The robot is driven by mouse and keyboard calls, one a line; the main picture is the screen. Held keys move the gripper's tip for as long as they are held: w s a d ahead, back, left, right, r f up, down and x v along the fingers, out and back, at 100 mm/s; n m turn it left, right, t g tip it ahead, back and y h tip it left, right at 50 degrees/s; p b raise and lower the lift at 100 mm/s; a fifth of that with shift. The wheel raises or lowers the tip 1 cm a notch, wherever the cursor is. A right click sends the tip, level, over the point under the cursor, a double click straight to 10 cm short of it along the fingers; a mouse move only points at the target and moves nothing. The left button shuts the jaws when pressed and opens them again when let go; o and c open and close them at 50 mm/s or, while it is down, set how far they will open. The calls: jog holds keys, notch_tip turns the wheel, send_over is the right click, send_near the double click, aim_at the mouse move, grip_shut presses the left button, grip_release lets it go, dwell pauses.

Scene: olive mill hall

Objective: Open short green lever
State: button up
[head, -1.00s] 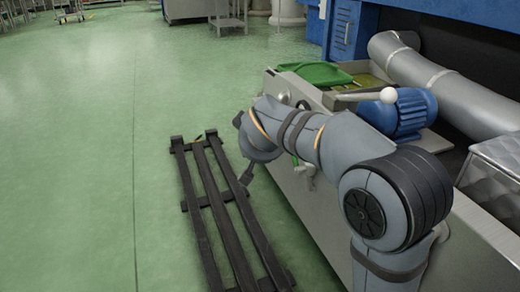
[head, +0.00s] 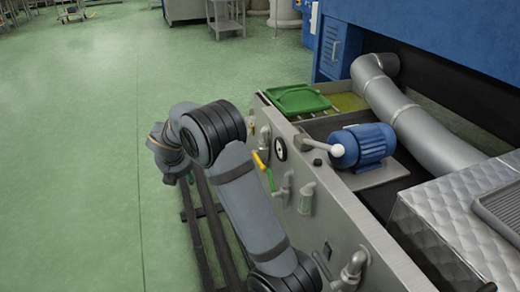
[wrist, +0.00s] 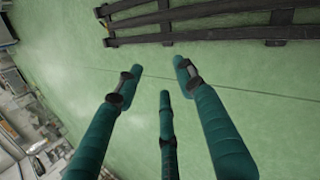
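A short green lever (head: 270,180) shows in the head view on the side wall of the grey metal tank, just right of my arm. It hangs slanted beside a pipe fitting, and part of its mount is hard to make out. My gripper (wrist: 160,82) has teal fingers spread apart with nothing between them in the wrist view. In the head view my gripper (head: 176,178) is partly hidden by my wrist, left of the lever and well apart from it, over the dark slatted rack. The lever cannot be made out in the wrist view.
A yellow lever (head: 259,161) and a round gauge (head: 280,149) sit close to the green lever. More pipe fittings (head: 306,198) stick out along the tank wall (head: 345,222). The dark rack (head: 212,225) lies beside it. Green floor (head: 70,150) on the left is clear.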

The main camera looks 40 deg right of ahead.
jog(key=s+d+r+n+g+p, duration=0.1)
jog(key=s+d+n+p, duration=0.15)
jog(key=d, duration=0.45)
jog(key=s+d+r+n+g+p, duration=0.1)
jog(key=s+d+n+p, duration=0.15)
jog(key=d, duration=0.45)
jog(key=n+g+h+p, duration=0.1)
jog(key=n+p, duration=0.3)
jog(key=p, duration=0.1)
send_near(270, 178)
jog(key=b+x, duration=0.2)
jog(key=x, duration=0.2)
jog(key=b+x, duration=0.2)
jog(key=x, duration=0.3)
jog(key=shift+w+f+b, duration=0.15)
jog(key=shift+w+b, duration=0.15)
jog(key=shift+a, duration=0.1)
jog(key=shift+c, duration=0.9)
jog(key=c, duration=0.4)
jog(key=c, duration=0.3)
jog(key=shift+s, duration=0.15)
grip_shut()
